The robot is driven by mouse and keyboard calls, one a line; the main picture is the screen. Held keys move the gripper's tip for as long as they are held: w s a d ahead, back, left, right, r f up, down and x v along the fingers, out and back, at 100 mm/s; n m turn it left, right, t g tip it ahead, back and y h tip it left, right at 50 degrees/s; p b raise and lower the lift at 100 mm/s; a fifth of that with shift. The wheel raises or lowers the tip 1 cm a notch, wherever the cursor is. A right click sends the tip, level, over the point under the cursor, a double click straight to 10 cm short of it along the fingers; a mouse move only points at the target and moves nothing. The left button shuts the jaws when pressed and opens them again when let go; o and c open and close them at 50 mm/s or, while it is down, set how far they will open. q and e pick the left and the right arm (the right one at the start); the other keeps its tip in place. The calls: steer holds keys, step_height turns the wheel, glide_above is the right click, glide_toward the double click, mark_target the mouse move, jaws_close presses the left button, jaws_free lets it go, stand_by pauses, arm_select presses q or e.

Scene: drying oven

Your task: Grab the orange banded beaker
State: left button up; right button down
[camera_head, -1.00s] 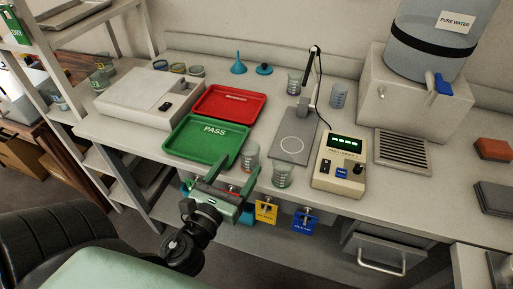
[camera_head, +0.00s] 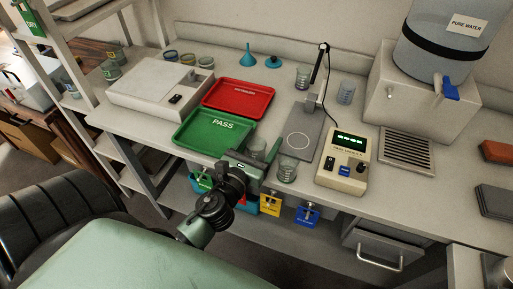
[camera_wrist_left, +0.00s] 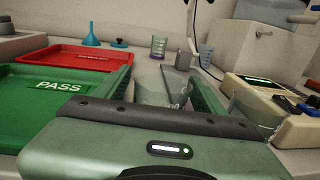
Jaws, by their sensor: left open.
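My left gripper (camera_head: 257,155) is open at the front edge of the bench, with its fingers on either side of a clear beaker (camera_head: 256,146). In the left wrist view this beaker (camera_wrist_left: 155,93) stands between the two fingers; I cannot tell whether they touch it. A second clear beaker (camera_head: 287,171) stands just to the right, outside the fingers. Further beakers (camera_head: 188,60) with coloured rims stand at the back left. No orange band can be made out for certain on any beaker. My right gripper is not in view.
A green PASS tray (camera_head: 190,147) and a red tray (camera_head: 262,103) lie left of the gripper. A grey stand plate (camera_head: 301,128) and a beige meter (camera_head: 340,182) lie to the right. The water dispenser (camera_head: 385,100) stands at the back right.

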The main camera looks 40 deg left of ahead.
arm_select(q)
steer(key=shift+c, duration=0.3)
jaws_close()
steer(key=shift+r, duration=0.1)
